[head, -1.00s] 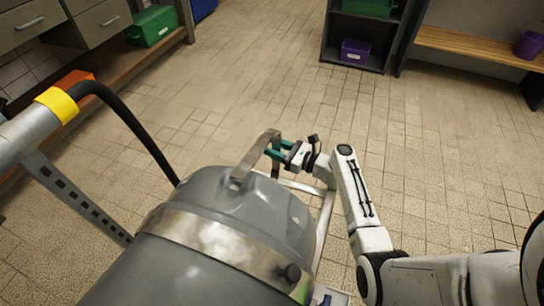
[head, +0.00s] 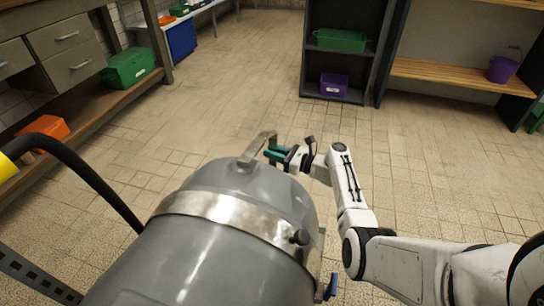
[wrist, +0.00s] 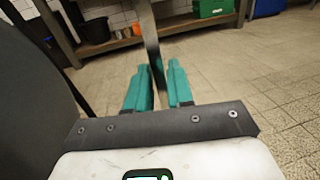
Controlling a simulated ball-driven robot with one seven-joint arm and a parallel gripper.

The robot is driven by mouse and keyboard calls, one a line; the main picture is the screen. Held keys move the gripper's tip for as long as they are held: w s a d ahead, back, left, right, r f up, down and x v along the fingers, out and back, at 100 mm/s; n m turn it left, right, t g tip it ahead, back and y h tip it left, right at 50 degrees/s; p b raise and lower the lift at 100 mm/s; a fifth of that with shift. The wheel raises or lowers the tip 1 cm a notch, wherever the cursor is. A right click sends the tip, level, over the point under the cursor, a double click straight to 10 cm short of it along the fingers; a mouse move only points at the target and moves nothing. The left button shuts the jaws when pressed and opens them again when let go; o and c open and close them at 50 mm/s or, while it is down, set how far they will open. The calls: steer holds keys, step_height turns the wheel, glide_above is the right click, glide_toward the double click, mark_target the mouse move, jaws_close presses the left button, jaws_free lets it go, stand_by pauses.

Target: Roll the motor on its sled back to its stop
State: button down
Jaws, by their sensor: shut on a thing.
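The motor (head: 215,235) is a large grey cylinder with a shiny metal band, low in the middle of the head view. A flat metal handle (head: 258,148) rises from its far end. My gripper (head: 277,153) has its green fingers at this handle; in the wrist view the fingers (wrist: 158,88) are shut on the upright metal bar (wrist: 152,45). A small part of the sled frame (head: 320,250) shows at the motor's right side; most of the sled and its stop are hidden or out of view.
A black hose (head: 90,180) curves at the left. A workbench with drawers (head: 75,65) and a green bin (head: 130,68) stands at the back left. A dark shelf (head: 345,60) with a purple box (head: 333,86) stands at the back. The tiled floor (head: 225,110) between is clear.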

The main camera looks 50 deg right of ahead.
steer(key=shift+w+d+r, duration=0.1)
steer(key=shift+w+d, duration=0.1)
steer(key=shift+d, duration=0.25)
steer(key=c, duration=1.2)
jaws_free()
steer(key=shift+d, duration=0.1)
steer(key=shift+o, duration=0.2)
steer(key=shift+a, duration=0.2)
steer(key=s+d+p, duration=0.1)
steer(key=s+p, duration=0.3)
steer(key=s, duration=0.6)
steer(key=shift+s+d, duration=0.3)
